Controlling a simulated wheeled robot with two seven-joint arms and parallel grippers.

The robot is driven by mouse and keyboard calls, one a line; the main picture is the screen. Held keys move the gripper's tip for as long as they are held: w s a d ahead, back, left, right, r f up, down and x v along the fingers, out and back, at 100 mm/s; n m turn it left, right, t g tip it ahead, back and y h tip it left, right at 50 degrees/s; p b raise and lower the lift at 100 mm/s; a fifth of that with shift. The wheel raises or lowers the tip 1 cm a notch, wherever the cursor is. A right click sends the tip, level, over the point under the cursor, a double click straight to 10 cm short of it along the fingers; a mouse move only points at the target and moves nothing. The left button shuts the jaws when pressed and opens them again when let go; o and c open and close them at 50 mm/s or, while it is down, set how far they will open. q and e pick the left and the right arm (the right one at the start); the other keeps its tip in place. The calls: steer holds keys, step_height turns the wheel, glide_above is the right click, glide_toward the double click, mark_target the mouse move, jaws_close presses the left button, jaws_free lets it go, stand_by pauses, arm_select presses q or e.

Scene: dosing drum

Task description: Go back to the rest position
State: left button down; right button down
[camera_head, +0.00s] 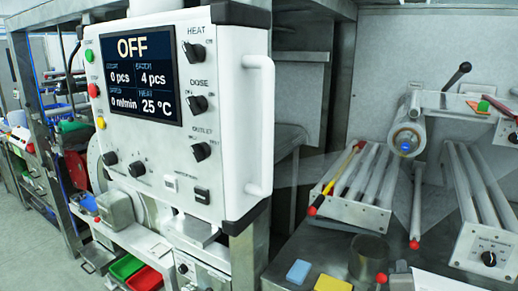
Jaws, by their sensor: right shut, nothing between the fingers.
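The white control panel (232,107) fills the left middle, with a display (138,73) reading OFF, 0 pcs, 4 pcs and 25 °C. A small dark part (400,274) at the bottom edge, right of centre, seems to be the tip of my right gripper, shut and empty; most of it is cut off or hard to make out. It looks apart from the panel. My left gripper does not show.
A blue block (298,272), a yellow block (333,284) and a grey cup (368,257) stand on the bench. Roller units (350,209) and (487,248) stand behind and at right. Green (126,266) and red (145,279) bins sit lower left.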

steer(key=s+a+f+m+g+y, duration=0.2)
steer(key=s+a+f+m, duration=0.1)
steer(key=s+f, duration=0.5)
steer(key=s+a+f+m+g+y, duration=0.25)
steer(key=s+f, duration=0.25)
steer(key=f, duration=0.4)
steer(key=s+a+f+m+g+y, duration=0.1)
steer(key=s+a+f+m+g, duration=0.2)
steer(key=s, duration=0.4)
steer(key=s+a+f+m+g+y, duration=0.1)
steer(key=s+a+f+m, duration=0.15)
steer(key=s+f, duration=0.4)
steer(key=s+a+f+m+g+y, duration=0.15)
steer(key=s+m, duration=0.25)
steer(key=s, duration=0.5)
step_height(320, 180, down, 30)
steer(key=g+b, duration=0.2)
steer(key=s+d+f+g+h+b, duration=0.1)
steer(key=s+d+f, duration=0.2)
steer(key=s+f, duration=1.5)
steer(key=shift+s+f+n, duration=0.35)
steer(key=shift+f+n, duration=0.05)
steer(key=shift+f, duration=0.15)
